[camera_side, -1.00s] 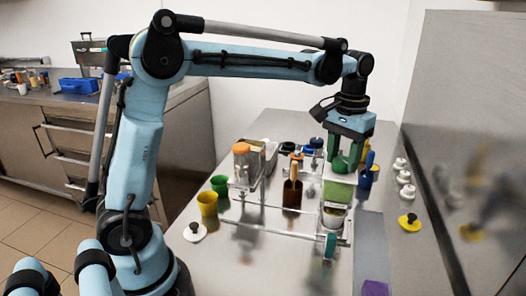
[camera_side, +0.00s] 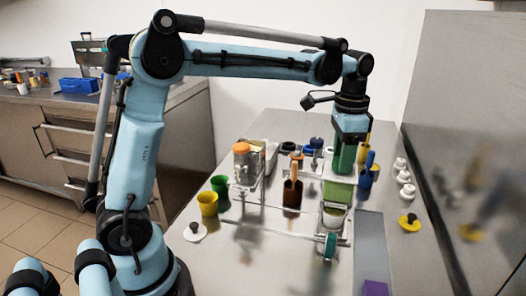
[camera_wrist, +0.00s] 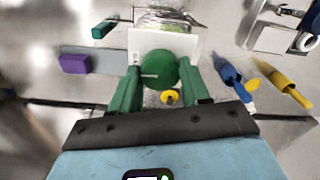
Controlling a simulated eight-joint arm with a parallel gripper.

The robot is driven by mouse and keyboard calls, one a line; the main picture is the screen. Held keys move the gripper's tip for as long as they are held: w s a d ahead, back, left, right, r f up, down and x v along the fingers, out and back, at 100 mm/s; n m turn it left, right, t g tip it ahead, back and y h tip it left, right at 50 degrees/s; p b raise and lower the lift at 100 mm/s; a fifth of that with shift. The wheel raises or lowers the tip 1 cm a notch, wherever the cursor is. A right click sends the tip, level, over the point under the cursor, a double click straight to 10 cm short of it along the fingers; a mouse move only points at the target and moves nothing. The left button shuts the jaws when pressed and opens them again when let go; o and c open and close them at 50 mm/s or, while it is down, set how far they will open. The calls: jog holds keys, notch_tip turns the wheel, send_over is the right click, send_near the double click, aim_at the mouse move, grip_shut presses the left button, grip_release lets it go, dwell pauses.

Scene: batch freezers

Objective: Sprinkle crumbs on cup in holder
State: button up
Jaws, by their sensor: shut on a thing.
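The dispenser stands right of centre in the side view, with a clear box of green crumbs (camera_side: 338,191) under a white plate. A pale cup (camera_side: 333,216) sits in a holder below it. A teal knob (camera_side: 331,246) sticks out at the front; it shows dark green in the wrist view (camera_wrist: 103,29). My gripper (camera_side: 345,160) is directly above the dispenser, pointing down. In the wrist view its green fingers (camera_wrist: 160,85) are shut on a round green piece (camera_wrist: 158,68) over the white plate (camera_wrist: 188,45). The contact at the fingertips is partly hidden.
A blue cup (camera_side: 367,180) with a handled tool stands just right of the dispenser. A brown pot (camera_side: 292,194) and an orange-lidded jar (camera_side: 241,160) are to the left. White-knobbed pieces (camera_side: 404,177) line the right side. A purple block (camera_side: 375,289) lies at the front.

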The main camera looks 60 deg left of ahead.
aim_at(338, 161)
dwell(0.5)
jog(key=o, duration=1.1)
jog(key=shift+c, duration=0.2)
jog(key=shift+r, duration=0.15)
notch_tip(338, 161, up, 12)
jog(key=shift+s, duration=0.1)
jog(key=s+f+n+t, duration=0.5)
jog(key=s+f+t, duration=0.2)
jog(key=s+f, duration=0.8)
jog(key=shift+a+f+n, duration=0.2)
jog(key=shift+f+n, duration=0.2)
jog(key=shift+f, duration=0.05)
